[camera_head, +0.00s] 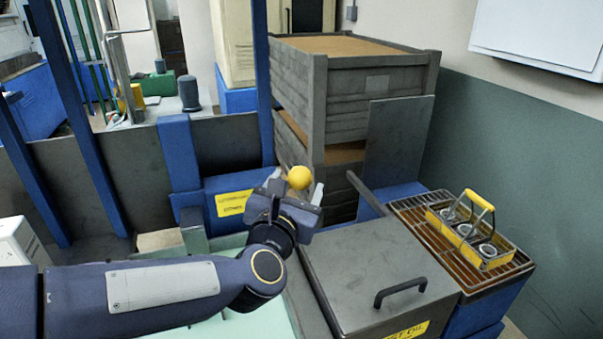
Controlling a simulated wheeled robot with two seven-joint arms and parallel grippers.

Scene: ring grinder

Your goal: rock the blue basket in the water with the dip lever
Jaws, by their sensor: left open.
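My left gripper (297,184) is open, with its two fingers pointing away from me. A round yellow knob (299,176) shows between and just beyond the fingertips, with a finger to either side. It looks like the knob of the dip lever, but its stem is hidden behind my gripper. I cannot tell whether a finger touches the knob. No blue basket and no water can be made out. My right gripper is not in view.
A grey lidded box (360,262) with a black handle stands right of my gripper. Further right, a yellow carrier (469,236) with several rings sits on a brown slatted rack (415,208). Behind are stacked grey crates (345,95). A blue post (262,80) rises behind the gripper.

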